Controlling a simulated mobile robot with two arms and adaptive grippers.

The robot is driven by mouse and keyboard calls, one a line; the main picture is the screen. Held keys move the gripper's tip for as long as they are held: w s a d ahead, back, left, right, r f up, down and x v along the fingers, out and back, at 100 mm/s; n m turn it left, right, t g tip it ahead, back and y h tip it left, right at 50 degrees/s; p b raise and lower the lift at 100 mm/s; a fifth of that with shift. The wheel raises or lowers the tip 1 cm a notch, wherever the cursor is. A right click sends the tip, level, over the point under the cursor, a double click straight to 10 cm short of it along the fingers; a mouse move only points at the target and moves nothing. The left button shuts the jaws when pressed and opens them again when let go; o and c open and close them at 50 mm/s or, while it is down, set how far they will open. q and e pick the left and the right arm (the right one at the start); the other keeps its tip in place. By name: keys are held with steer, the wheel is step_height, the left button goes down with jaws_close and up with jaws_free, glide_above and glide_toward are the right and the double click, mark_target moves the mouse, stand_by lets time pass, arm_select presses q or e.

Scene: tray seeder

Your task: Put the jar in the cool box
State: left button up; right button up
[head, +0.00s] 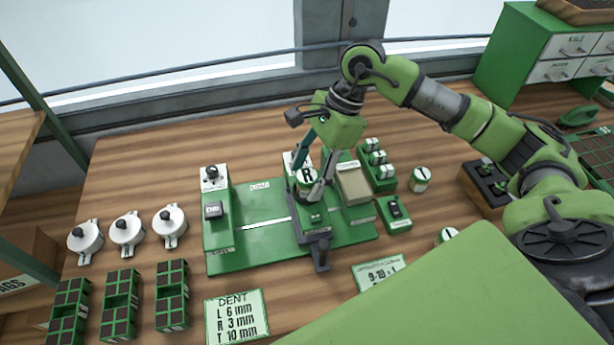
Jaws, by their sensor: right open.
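My right gripper (312,178) points down over the green machine in the middle of the bench, its fingers open. A round white-topped piece marked R (306,175) is between or just behind the fingers; I cannot tell whether they touch it. A small round jar (420,176) with a green band and a marked white lid stands upright to the right of the machine. A similar round lid (447,234) shows nearer, partly hidden by my green body. I cannot tell which is the task's jar. I cannot make out a cool box. My left gripper is not in view.
The green machine base (232,262) fills the bench middle. Three white knobbed pots (127,232) and several green cell trays (120,303) are at left. A DENT card (237,315) lies in front. A drawer cabinet (562,45) stands back right. The back left bench is clear.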

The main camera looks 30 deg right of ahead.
steer(key=shift+a+f, duration=0.15)
steer(key=shift+f, duration=0.3)
steer(key=shift+c, duration=0.4)
steer(key=c, duration=1.2)
steer(key=shift+o, duration=0.2)
steer(key=shift+r, duration=0.2)
